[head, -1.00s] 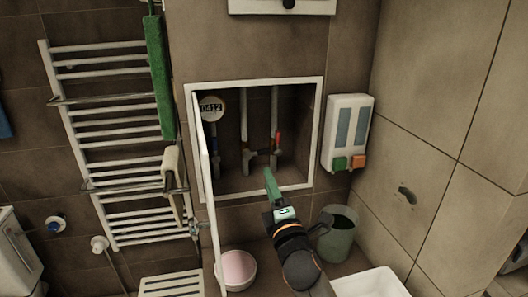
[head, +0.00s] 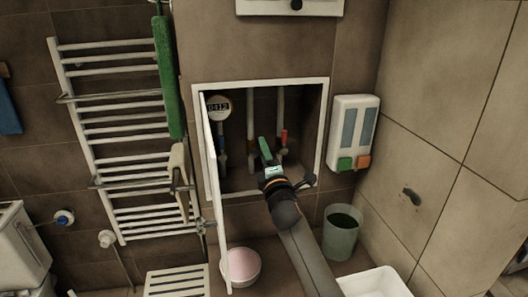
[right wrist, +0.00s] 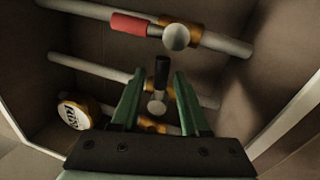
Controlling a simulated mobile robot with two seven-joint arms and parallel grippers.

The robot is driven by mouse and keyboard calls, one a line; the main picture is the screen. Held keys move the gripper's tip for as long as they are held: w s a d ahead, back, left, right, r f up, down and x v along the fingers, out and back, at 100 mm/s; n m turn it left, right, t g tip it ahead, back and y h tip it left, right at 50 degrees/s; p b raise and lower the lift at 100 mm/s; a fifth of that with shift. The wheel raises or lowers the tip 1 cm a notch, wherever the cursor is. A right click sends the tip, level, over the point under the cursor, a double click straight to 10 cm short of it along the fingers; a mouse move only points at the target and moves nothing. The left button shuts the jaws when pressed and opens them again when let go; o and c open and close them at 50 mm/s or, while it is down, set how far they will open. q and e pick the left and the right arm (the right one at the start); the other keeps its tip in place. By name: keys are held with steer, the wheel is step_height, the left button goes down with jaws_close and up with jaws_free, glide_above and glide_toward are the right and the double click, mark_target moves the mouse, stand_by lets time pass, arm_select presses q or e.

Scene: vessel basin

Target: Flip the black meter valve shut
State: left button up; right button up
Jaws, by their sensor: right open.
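The black valve handle (right wrist: 162,69) shows in the right wrist view, with a pale round knob (right wrist: 157,106) at its lower end. It points across the pipes in that picture. My right gripper (right wrist: 159,74) is open, its two green fingers on either side of the handle in the picture. I cannot tell whether they touch it. In the head view the right gripper (head: 264,146) is inside the wall niche and the black handle cannot be made out. The round white meter (head: 218,106) is to its left; it also shows in the right wrist view (right wrist: 78,112). My left gripper is not in view.
A red valve handle (head: 284,137) is on the pipe just right of the gripper. The niche has a white frame (head: 324,130) and an open white door (head: 215,185) on its left. A soap dispenser (head: 352,134), bin (head: 341,232) and pink-filled bowl (head: 241,267) are nearby.

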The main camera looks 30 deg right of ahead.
steer(key=shift+c, duration=0.2)
jaws_close()
stand_by(0.3)
steer(key=shift+f+m+b, duration=0.25)
steer(key=shift+m+b, duration=0.15)
steer(key=shift+b, duration=0.05)
steer(key=shift+f+m+h, duration=0.1)
steer(key=shift+m+h, duration=0.2)
steer(key=shift+m, duration=0.1)
